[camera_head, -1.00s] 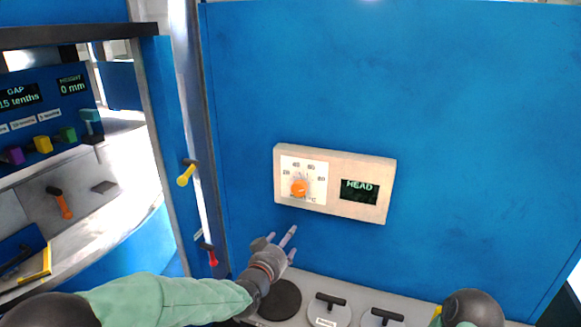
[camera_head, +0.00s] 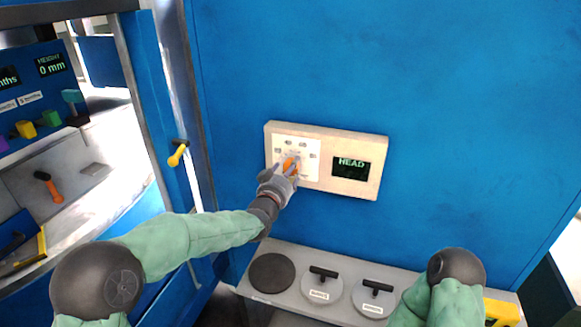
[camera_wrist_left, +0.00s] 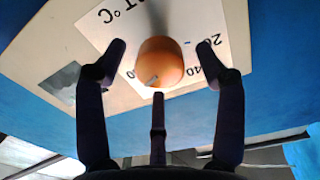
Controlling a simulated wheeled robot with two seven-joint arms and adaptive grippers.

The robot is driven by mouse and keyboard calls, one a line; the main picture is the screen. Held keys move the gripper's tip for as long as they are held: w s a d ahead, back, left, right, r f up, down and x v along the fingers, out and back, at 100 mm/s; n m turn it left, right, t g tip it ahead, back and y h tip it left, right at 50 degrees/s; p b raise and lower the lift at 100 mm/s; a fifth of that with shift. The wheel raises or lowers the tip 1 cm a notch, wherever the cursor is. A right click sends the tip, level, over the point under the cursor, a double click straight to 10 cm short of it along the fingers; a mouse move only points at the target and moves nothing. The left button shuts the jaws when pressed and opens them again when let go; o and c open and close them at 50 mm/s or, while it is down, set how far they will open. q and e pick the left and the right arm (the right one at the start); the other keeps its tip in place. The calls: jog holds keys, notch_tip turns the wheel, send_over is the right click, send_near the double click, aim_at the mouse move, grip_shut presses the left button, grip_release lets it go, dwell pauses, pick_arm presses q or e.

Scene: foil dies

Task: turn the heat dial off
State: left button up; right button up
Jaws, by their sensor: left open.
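The orange heat dial (camera_head: 289,163) sits on a white scale plate at the left of a beige panel (camera_head: 370,188) on the blue wall. My left gripper (camera_head: 284,172) is at the dial and partly covers it. In the left wrist view the dial (camera_wrist_left: 160,62) lies between the open fingers of my left gripper (camera_wrist_left: 160,70), with gaps on both sides. A pale mark shows on the dial's face, and the scale appears upside down there. A dark display (camera_head: 351,169) on the panel reads HEAD. My right gripper is not visible.
Below the panel, a grey shelf (camera_head: 240,288) carries a dark disc (camera_head: 271,272) and two handled dies, one a pale disc (camera_head: 318,288). A yellow handle (camera_head: 177,153) is on the door frame at left. The wall around the panel is clear.

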pick_arm(q)
jog(key=shift+x, duration=1)
jog(key=c, duration=1.2)
jog(key=shift+o, duration=0.2)
